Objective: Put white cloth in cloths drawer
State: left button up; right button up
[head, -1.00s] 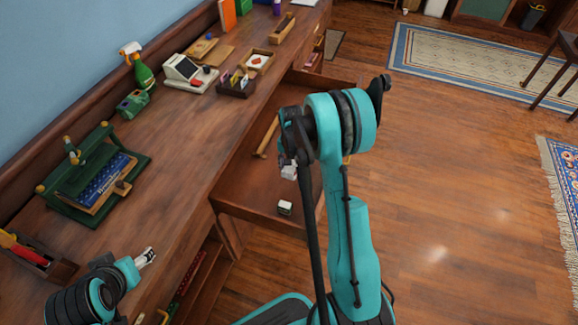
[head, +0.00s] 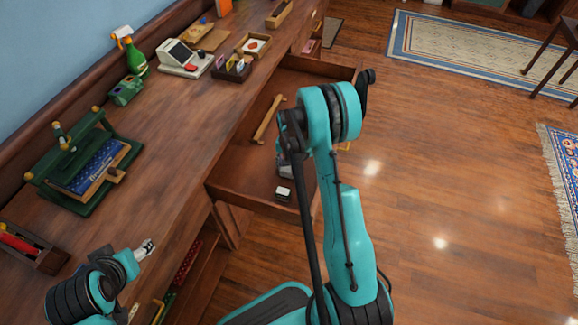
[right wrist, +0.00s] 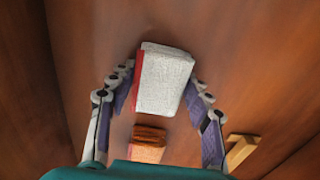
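A white block-like piece with a red side (right wrist: 165,82), seemingly the white cloth, lies between the fingertips of my right gripper (right wrist: 161,80) in the right wrist view. The fingers stand apart on either side of it, and I see no firm grip. I see no label naming the drawer.
An orange-brown block (right wrist: 148,144) lies near the white piece. A wooden tool (head: 268,118) and a small white-topped block (head: 283,193) also lie in the drawer. The desk top holds a green press (head: 82,165), a spray bottle (head: 132,52) and a card machine (head: 185,58).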

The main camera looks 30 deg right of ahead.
jog(key=shift+o, duration=0.6)
jog(key=shift+f, duration=0.1)
jog(key=shift+r, duration=0.3)
notch_tip(320, 180, up, 12)
jog(key=p, duration=0.5)
jog(key=s+a+r+n+t, duration=0.2)
jog(key=s+a+r, duration=0.15)
jog(key=r, duration=0.35)
jog(key=s+a+r+n+t, duration=0.1)
jog(key=s+a+r+n, duration=0.2)
jog(key=r, duration=0.4)
jog(key=s+a+r+n+t, duration=0.4)
jog(key=s+a, duration=0.5)
jog(key=s, duration=0.3)
jog(key=shift+s+r+n, duration=0.25)
jog(key=shift+r+n, duration=0.2)
jog(key=shift+n, duration=0.05)
